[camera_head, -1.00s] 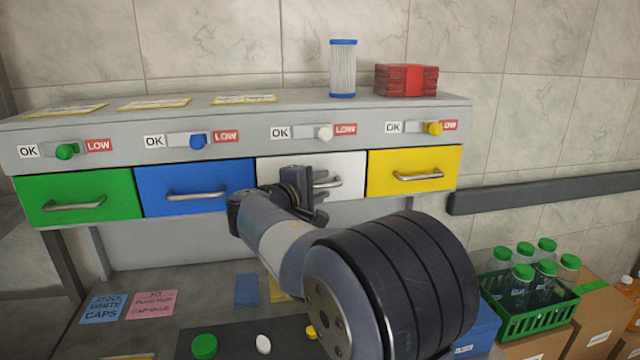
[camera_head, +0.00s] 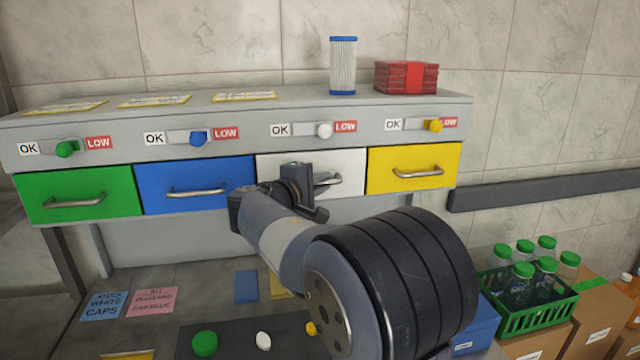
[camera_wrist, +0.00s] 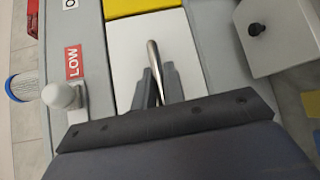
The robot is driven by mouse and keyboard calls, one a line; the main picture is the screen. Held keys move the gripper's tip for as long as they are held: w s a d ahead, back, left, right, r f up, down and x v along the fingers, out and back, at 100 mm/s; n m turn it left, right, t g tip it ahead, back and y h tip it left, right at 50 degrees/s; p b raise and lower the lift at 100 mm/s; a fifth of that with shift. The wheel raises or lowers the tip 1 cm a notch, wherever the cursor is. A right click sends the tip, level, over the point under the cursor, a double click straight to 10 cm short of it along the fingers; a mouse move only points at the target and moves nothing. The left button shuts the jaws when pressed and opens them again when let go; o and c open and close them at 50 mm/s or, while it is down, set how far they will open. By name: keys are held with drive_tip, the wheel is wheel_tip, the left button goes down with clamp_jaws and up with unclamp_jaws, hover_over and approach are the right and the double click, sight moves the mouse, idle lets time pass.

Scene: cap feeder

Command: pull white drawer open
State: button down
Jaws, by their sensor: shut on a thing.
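The white drawer (camera_head: 345,164) sits between the blue and yellow drawers in the grey cabinet, and its front looks flush with theirs. Its metal bar handle (camera_head: 336,181) is partly hidden by my gripper in the head view. My gripper (camera_head: 312,190) is at the left part of that handle. In the wrist view the white drawer front (camera_wrist: 135,52) lies ahead, and the fingers of my gripper (camera_wrist: 153,88) are shut on the handle (camera_wrist: 155,62), one on each side of the bar.
The blue drawer (camera_head: 190,173), yellow drawer (camera_head: 412,160) and green drawer (camera_head: 80,185) look closed. A white slider knob (camera_head: 325,131) is above the white drawer. Below is a worktop with caps and notes. A green crate (camera_head: 530,312) of bottles stands at the right.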

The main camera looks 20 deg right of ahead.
drive_tip(key=shift+s, duration=0.15)
drive_tip(key=s+a+b, duration=0.3)
drive_tip(key=s+b, duration=0.2)
drive_tip(key=s, duration=0.9)
drive_tip(key=shift+s+b, duration=0.15)
drive_tip(key=shift+b, duration=0.2)
drive_tip(key=c, duration=1.5)
unclamp_jaws()
drive_tip(key=shift+a, duration=0.1)
drive_tip(key=v, duration=1)
drive_tip(key=shift+s+a+b, duration=0.25)
drive_tip(key=shift+b, duration=0.2)
drive_tip(key=shift+d+r, duration=0.1)
